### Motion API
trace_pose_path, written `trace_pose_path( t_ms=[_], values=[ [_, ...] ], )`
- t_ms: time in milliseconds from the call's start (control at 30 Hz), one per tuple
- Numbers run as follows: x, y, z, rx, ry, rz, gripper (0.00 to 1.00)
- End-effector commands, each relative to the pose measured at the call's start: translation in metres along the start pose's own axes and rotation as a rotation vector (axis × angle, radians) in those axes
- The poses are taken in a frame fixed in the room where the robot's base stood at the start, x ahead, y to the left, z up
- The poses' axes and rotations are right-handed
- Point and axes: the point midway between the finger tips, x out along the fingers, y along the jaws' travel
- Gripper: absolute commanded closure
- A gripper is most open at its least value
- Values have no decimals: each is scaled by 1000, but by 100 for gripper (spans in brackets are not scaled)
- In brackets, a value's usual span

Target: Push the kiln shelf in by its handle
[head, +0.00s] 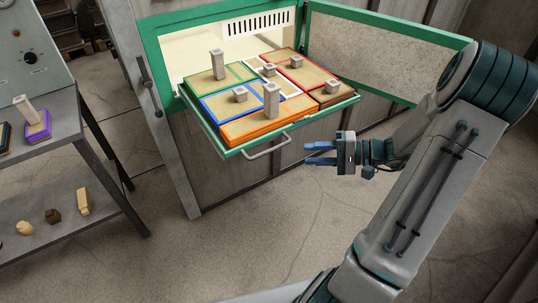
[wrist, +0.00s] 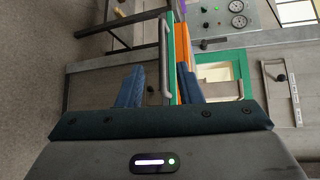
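The kiln shelf (head: 233,152) is a green-edged tray pulled out of the green-framed kiln opening, bearing several coloured tiles with upright blocks. Its grey bar handle (head: 266,150) is on the front edge. My gripper (head: 306,154), with blue fingers, is to the right of the handle in the head view and apart from it there. In the wrist view the handle (wrist: 166,62) runs lengthwise between and beyond the two fingers (wrist: 160,88), which are spread apart. Nothing is seen between the fingertips in the head view.
The kiln door (head: 385,55) stands open to the right. At the left, a grey two-level table (head: 50,150) holds a purple-based block (head: 38,128) on top and several small pieces below. The concrete floor in front of the kiln is clear.

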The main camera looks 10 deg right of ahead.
Motion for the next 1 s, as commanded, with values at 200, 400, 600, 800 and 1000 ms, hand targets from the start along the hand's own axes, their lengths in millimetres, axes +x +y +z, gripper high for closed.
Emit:
trace_pose_path(
  t_ms=[200,400,600,800,1000],
  values=[
    [-3,6,-12,-7,45,-63,68],
    [30,3,-12,-5,41,-63,68],
    [74,0,-13,-4,40,-62,68],
    [109,-1,-15,-4,40,-61,68],
    [126,-2,-16,-5,43,-61,68]
  ],
)
